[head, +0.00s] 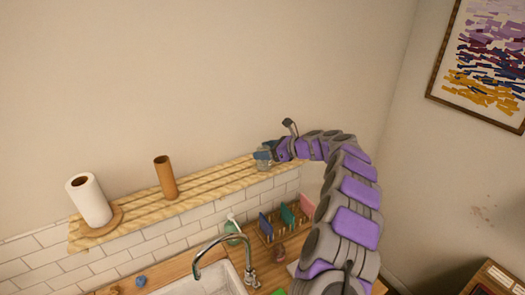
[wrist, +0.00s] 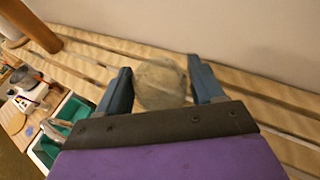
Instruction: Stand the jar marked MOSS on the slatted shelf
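A greyish jar (head: 263,164) is at the right end of the slatted shelf (head: 215,187) in the head view. Its marking cannot be read, so I cannot confirm that it says MOSS. My gripper (head: 262,154) is at the jar. Shelf slats show behind the jar. Whether its base touches the slats is hidden.
A paper towel roll (head: 89,200) and a brown tube (head: 165,177) stand on the shelf's left part. The slats between tube and jar are clear. Below are a sink (head: 215,280), a curved tap (head: 222,239) and a rack (head: 270,237) with coloured plates.

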